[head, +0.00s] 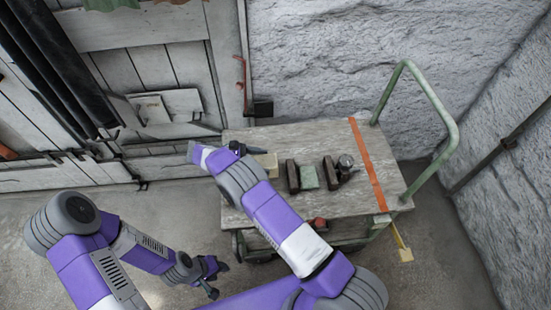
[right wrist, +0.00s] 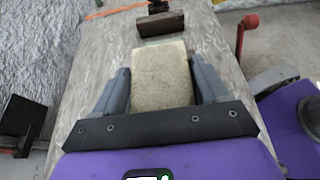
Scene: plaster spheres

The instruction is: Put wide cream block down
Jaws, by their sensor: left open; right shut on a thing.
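The wide cream block (right wrist: 160,75) sits between the two grey fingers of my right gripper (right wrist: 162,88) in the right wrist view. The gripper is shut on its sides. In the head view part of the cream block (head: 266,164) shows over the left part of the cart top (head: 245,213), and my right arm hides the rest. I cannot tell whether the block touches the cart top. My left gripper (head: 217,279) is open and empty, low in front of the cart's left side.
Beside the cream block stand a dark brown block (head: 292,176), a green block (head: 309,177), another dark block (head: 330,172) and a metal round piece (head: 345,162). An orange strap (head: 368,165) crosses the cart top near the green handle (head: 440,110). The right front top is clear.

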